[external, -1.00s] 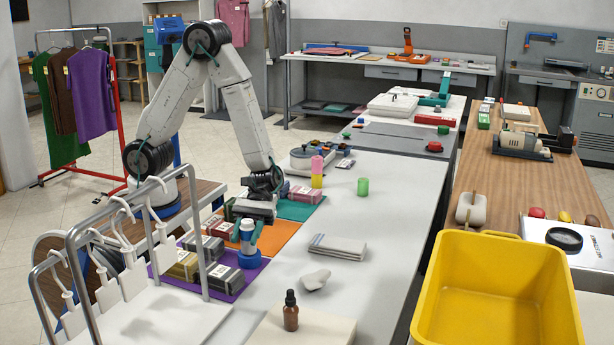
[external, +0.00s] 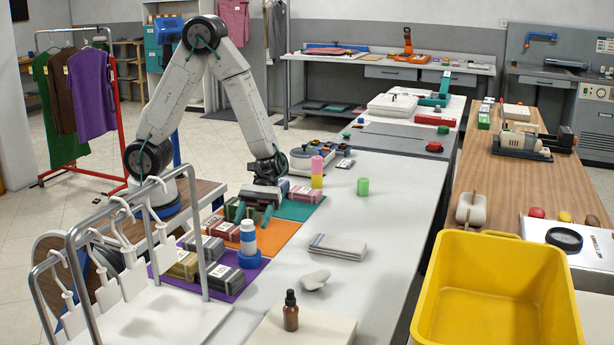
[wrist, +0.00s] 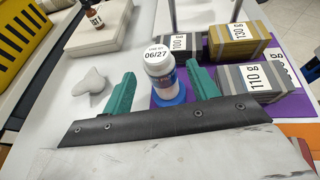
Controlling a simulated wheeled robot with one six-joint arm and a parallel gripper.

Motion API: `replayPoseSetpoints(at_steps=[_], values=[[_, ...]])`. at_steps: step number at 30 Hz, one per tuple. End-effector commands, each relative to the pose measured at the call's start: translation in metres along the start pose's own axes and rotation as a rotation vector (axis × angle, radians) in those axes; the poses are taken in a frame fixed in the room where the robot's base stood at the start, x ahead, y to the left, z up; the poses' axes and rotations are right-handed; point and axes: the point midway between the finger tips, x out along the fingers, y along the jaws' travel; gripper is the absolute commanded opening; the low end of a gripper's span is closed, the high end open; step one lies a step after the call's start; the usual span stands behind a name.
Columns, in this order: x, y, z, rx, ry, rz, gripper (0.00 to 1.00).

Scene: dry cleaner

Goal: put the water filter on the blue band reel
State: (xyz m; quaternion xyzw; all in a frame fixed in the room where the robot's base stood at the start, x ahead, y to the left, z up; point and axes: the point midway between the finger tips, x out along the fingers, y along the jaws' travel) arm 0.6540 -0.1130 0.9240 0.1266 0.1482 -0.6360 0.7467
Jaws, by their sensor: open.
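The water filter (external: 248,238), a white cylinder with a blue band and a date label on its white cap, stands upright on the blue band reel (external: 249,260). In the wrist view the filter (wrist: 159,70) rests on the blue reel (wrist: 172,99), whose near side is partly hidden by my gripper. My gripper (external: 254,215) is open, behind and above the filter in the external view. In the wrist view its two green fingers (wrist: 162,84) appear on either side of the filter with gaps, not touching it.
Labelled packs (wrist: 240,40) lie on a purple mat (external: 240,287) beside the reel. A metal rack (external: 190,210) rises at the left.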

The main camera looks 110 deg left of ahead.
Motion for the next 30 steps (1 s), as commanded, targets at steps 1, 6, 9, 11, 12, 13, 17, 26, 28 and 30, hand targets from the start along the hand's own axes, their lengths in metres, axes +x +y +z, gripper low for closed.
replayPoseSetpoints(at_steps=[1,6,9,11,12,13,17,26,28,30], values=[[-0.013,0.001,0.000,0.002,0.001,0.006,0.59],[-0.044,0.001,0.000,0.001,0.001,0.004,0.59],[-0.055,0.000,0.000,0.001,0.000,0.002,0.59],[-0.060,0.000,0.000,0.001,0.001,0.001,0.59],[-0.062,-0.001,0.002,0.007,0.003,-0.002,0.59],[-0.062,-0.002,0.003,0.017,0.008,-0.009,0.59],[-0.064,-0.021,0.025,0.136,0.060,-0.078,0.59],[-0.082,-0.114,0.088,0.710,0.338,-0.411,0.59],[-0.091,-0.135,0.096,0.846,0.411,-0.490,0.59],[-0.102,-0.154,0.102,0.980,0.488,-0.566,0.59]])
